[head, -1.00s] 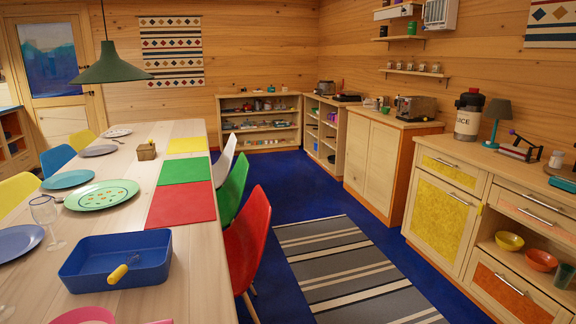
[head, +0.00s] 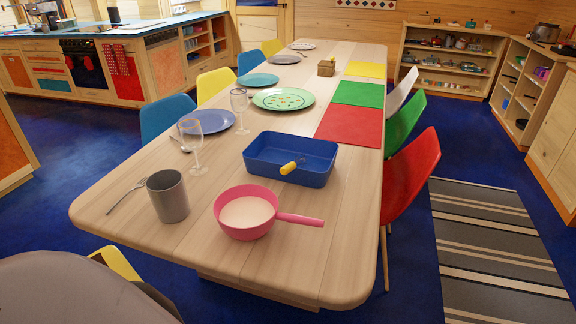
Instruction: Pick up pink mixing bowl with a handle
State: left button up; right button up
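The pink mixing bowl (head: 250,226) stands upright on the near end of the long wooden dining table (head: 155,184) in the head view. Its inside looks pale. Its pink handle (head: 300,219) points to the right. Neither of my grippers shows in the head view, and nothing touches the bowl.
A grey cup (head: 167,199) and a fork (head: 127,195) lie left of the bowl. A blue tray (head: 262,152) with a yellow-handled tool and two wine glasses (head: 194,150) stand behind it. Chairs line both table sides.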

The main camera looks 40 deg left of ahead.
aim_at(246, 212)
jog(key=u, duration=1.35)
jog(key=i+l+u, duration=0.1)
jog(key=l+u, duration=0.2)
jog(key=l, duration=0.35)
jog(key=l+u, duration=0.35)
jog(key=l, duration=0.35)
